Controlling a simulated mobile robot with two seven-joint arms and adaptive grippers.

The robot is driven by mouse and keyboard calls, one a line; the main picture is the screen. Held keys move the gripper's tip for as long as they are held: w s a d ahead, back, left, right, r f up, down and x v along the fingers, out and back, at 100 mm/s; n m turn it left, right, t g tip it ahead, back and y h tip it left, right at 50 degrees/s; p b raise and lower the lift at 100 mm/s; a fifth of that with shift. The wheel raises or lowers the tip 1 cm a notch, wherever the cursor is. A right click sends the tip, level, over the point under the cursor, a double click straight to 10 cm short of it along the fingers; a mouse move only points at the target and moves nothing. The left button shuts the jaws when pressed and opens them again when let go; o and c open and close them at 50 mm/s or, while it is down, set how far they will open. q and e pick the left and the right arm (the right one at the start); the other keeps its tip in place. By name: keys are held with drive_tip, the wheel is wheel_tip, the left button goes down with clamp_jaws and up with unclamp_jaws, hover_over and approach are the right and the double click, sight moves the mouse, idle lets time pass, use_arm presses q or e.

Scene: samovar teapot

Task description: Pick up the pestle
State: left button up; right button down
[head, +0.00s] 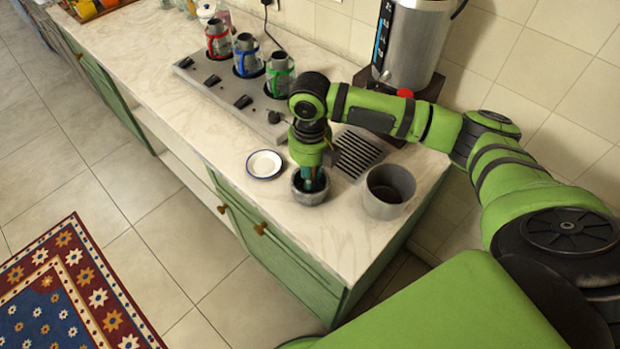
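My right gripper (311,185) points straight down into a small grey stone mortar (309,199) near the front edge of the counter. Its teal-coloured fingertips are at or inside the mortar's mouth. I cannot make out the pestle; the gripper and the mortar wall may hide it. Whether the fingers are apart or closed on something is too small to tell. My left gripper is not in view.
A white saucer (264,164) lies left of the mortar, and a grey pot (389,191) stands right. Behind are a drain grille (357,153), a burner panel (228,92) with three glass pots, and a steel samovar (412,45). The counter's front left is clear.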

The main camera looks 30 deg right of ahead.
drive_tip(key=shift+w+r, duration=0.1)
drive_tip(key=shift+r, duration=0.45)
wheel_tip(320, 180, up, 3)
drive_tip(key=shift+f+b, duration=0.2)
drive_tip(key=shift+b, duration=0.45)
drive_tip(key=s+a+r+b, duration=0.1)
drive_tip(key=s+a+r, duration=0.3)
drive_tip(key=s+r, duration=0.45)
drive_tip(key=shift+t, duration=0.8)
drive_tip(key=w+d+f+p, duration=0.1)
drive_tip(key=w, duration=0.1)
drive_tip(key=w+d+f+p, duration=0.1)
drive_tip(key=w, duration=0.2)
drive_tip(key=w+d+f+p, duration=0.1)
drive_tip(key=w+d+p, duration=0.1)
drive_tip(key=shift+w+f, duration=0.25)
drive_tip(key=shift+w, duration=0.05)
wheel_tip(320, 180, down, 4)
drive_tip(key=b, duration=0.5)
drive_tip(key=shift+a, duration=0.1)
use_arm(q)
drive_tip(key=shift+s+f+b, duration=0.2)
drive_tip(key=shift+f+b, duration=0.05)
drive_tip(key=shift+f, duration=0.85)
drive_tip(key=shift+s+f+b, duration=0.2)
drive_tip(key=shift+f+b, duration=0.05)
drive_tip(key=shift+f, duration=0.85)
use_arm(e)
drive_tip(key=shift+f, duration=2)
